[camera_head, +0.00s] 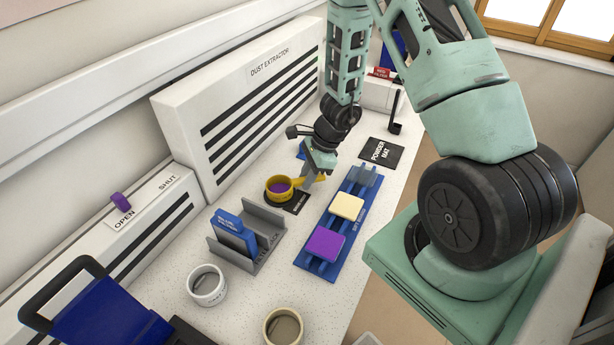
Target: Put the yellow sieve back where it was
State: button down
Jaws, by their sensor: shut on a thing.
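The yellow sieve (269,190) is a small round cup with purple inside and a handle pointing right. My gripper (312,177) is shut on its handle end. The sieve is over or on a small black mat (298,205) with lettering too small to read; I cannot tell whether it touches the mat or hangs just above it.
A blue rail (309,262) to the right carries a purple tile (325,244) and a cream tile (347,206). A grey rack (268,219) holds a blue plate (235,232). A white jar (207,288) and beige jar (283,328) stand in front. The powder mat (381,153) looks empty. The dust extractor (245,95) lines the back.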

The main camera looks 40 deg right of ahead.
jog(key=shift+f, duration=0.2)
jog(key=c, duration=1.3)
grip_release()
jog(key=shift+r, duration=0.1)
